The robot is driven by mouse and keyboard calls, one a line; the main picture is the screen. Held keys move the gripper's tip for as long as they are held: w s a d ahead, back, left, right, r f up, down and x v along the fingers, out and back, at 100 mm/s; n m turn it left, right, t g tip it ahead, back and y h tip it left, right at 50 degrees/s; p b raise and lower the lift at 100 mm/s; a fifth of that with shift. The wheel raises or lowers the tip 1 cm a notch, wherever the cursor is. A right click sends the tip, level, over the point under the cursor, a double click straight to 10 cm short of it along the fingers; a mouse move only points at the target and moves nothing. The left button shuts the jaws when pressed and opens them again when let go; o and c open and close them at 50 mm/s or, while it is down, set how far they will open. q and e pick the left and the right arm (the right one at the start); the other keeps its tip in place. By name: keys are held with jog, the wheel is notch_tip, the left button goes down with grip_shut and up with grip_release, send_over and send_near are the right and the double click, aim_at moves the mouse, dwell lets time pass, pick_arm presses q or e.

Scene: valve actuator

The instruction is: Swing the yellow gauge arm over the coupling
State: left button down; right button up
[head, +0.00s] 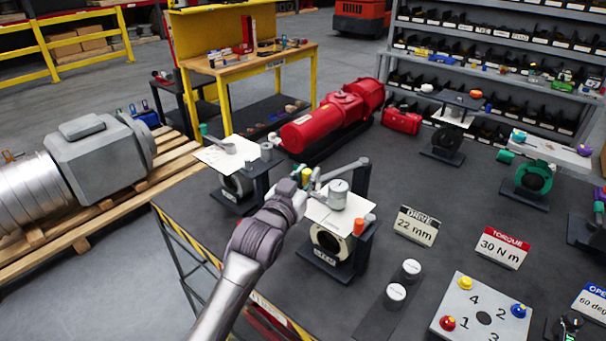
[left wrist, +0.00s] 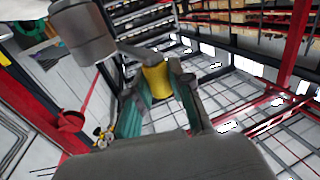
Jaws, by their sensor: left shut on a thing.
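My left gripper (head: 303,180) reaches in from the lower left to the middle station. In the left wrist view its teal-padded fingers (left wrist: 157,98) are closed around a yellow cylindrical piece (left wrist: 157,84), which shows small in the head view (head: 306,175). A grey link runs from this yellow piece toward a grey cylinder (left wrist: 84,32). A grey cylinder (head: 338,192) also stands over the white plate (head: 334,217) of the middle station. The gripper partly covers the yellow arm. I cannot tell which part is the coupling. My right gripper is not visible.
Another station with a white plate (head: 220,157) stands close to the left. An orange-topped post (head: 358,227) is at the plate's right edge. Drive sign (head: 417,226), two grey cylinders (head: 396,292) and a numbered board (head: 481,312) lie to the right. A red actuator (head: 322,125) lies behind.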

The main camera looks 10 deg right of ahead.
pick_arm(q)
jog(key=shift+s+d, duration=0.25)
jog(key=shift+s, duration=0.1)
jog(key=c, duration=1)
grip_release()
jog(key=shift+d, duration=0.1)
jog(key=shift+s+a, duration=0.35)
jog(key=shift+a, duration=0.05)
jog(key=v, duration=1.1)
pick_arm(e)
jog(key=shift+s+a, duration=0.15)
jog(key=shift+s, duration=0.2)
